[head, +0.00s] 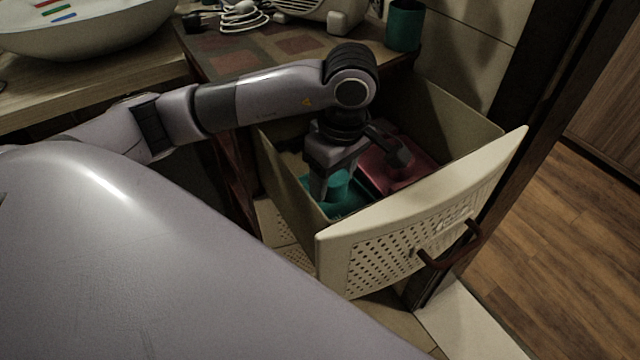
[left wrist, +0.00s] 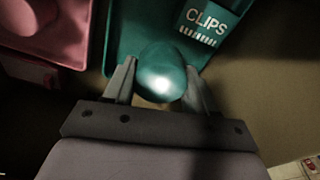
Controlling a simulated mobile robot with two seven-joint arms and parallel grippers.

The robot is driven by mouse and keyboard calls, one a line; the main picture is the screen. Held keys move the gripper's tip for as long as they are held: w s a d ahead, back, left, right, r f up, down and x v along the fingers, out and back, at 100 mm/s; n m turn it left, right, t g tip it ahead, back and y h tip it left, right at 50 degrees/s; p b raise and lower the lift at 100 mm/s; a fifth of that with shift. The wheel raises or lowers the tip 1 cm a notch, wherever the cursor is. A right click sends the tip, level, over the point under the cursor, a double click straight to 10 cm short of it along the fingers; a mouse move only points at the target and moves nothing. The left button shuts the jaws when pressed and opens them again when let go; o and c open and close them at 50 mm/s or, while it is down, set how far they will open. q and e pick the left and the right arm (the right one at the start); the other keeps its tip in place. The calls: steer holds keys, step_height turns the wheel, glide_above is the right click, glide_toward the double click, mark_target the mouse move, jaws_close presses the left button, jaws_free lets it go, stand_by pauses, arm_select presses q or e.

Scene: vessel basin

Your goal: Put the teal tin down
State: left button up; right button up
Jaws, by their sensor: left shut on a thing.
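The teal tin (head: 338,186) is inside the pulled-out drawer, between the fingers of my left gripper (head: 328,184). In the left wrist view the tin (left wrist: 162,74) shows a shiny rounded teal surface, with one finger on each side. My left gripper is shut on it, pointing down. I cannot tell whether the tin touches the tray floor. My right gripper is not in view.
A dark pink container (head: 408,178) lies beside the teal tray. The drawer's cream perforated front (head: 420,225) and side walls surround both. A teal cup (head: 404,26) and a white cable (head: 242,17) stand on the tiled counter above; a white basin (head: 80,30) is at left.

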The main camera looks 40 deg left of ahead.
mark_target(332, 191)
arm_select(q)
step_height(332, 191, down, 4)
steer(key=shift+r, duration=0.2)
steer(key=a, duration=0.1)
steer(key=w+a, duration=0.1)
steer(key=a, duration=0.1)
steer(key=shift+w+a, duration=0.1)
steer(key=shift+a, duration=0.05)
steer(key=shift+w+a+f, duration=0.1)
steer(key=shift+a+f, duration=0.15)
steer(key=shift+a, duration=0.05)
steer(key=shift+f, duration=0.35)
steer(key=shift+d, duration=0.1)
steer(key=shift+f, duration=0.2)
steer(key=o, duration=1.1)
